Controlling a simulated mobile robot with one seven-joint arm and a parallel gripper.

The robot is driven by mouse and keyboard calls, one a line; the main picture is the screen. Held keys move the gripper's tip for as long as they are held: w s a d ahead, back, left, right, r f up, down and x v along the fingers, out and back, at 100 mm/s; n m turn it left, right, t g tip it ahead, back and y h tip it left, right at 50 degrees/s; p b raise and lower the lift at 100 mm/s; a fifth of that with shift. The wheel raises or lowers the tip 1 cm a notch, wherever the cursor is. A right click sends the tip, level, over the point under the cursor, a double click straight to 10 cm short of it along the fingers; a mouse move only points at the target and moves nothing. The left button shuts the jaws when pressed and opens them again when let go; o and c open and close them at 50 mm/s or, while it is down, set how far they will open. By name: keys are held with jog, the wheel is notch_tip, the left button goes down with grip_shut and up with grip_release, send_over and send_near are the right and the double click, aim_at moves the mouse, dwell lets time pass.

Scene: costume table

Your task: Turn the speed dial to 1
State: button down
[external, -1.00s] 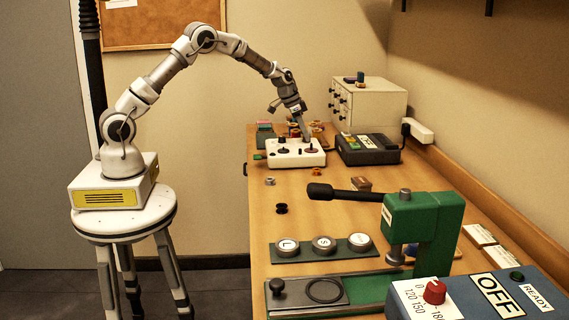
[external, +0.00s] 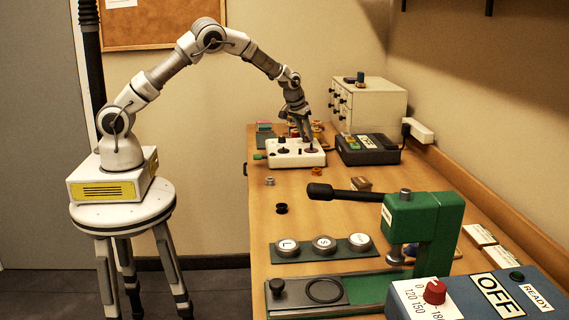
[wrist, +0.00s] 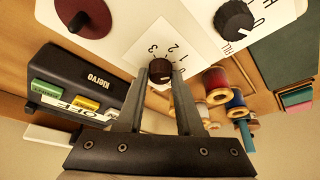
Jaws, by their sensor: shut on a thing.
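The speed dial (wrist: 160,70) is a small dark knob on a white plate with the numbers 0 to 3, in the wrist view. My gripper (wrist: 161,70) is shut on it, with one finger on each side. The knob's pointer is too small and too hidden to read exactly. In the external view my gripper (external: 305,137) reaches down to the white control box (external: 296,161), and the dial is hidden there.
Thread spools (wrist: 216,86) stand close by. A green press (external: 425,225) stands in front.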

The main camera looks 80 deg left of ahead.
jog(key=shift+n, duration=0.6)
jog(key=c, duration=0.5)
grip_release()
jog(key=shift+c, duration=0.2)
jog(key=v, duration=1.7)
jog(key=shift+w+d+r+p, duration=0.15)
jog(key=shift+w+d+p, duration=0.1)
jog(key=shift+d+p, duration=0.1)
